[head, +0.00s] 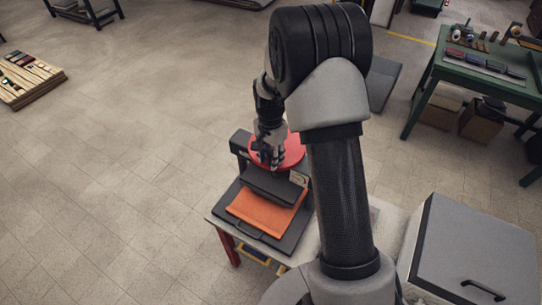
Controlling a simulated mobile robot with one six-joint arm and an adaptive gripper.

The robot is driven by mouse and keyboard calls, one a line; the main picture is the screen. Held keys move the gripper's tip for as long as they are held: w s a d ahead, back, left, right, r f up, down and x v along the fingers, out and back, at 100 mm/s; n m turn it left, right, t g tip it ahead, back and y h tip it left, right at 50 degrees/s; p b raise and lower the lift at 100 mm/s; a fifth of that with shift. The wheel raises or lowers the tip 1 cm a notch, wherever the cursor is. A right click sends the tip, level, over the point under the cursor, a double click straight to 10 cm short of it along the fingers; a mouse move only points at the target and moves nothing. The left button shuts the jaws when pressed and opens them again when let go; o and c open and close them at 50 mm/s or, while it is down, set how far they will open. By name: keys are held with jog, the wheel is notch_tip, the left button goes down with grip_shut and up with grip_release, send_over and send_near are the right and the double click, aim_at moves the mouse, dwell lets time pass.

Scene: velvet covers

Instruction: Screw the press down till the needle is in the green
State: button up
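The press stands on a small table (388,222), with a dark frame (241,142) and a red round handwheel (293,150) on top. A dark pressing plate (272,185) sits over an orange cover (265,212) on a dark base. My gripper (270,160) points down at the handwheel's near left part, over or at its rim. Whether the fingers are closed on the wheel is too small to tell. A small pale patch (299,179) at the plate's right may be the gauge; no needle can be read. My arm hides the press's right side.
A grey cabinet (470,250) with a dark handle stands at the lower right, close to the table. A green workbench (480,75) with tools is at the upper right. A wooden pallet (28,78) with items lies at the far left. The floor left of the press is clear.

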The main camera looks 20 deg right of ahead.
jog(key=shift+o, duration=0.6)
jog(key=shift+d, duration=0.1)
notch_tip(320, 180, up, 12)
dwell(0.4)
notch_tip(320, 180, up, 6)
jog(key=f+m+b, duration=0.1)
jog(key=b, duration=0.1)
notch_tip(320, 180, down, 17)
jog(key=shift+r+b, duration=0.15)
jog(key=shift+b, duration=1)
jog(key=shift+c, duration=0.4)
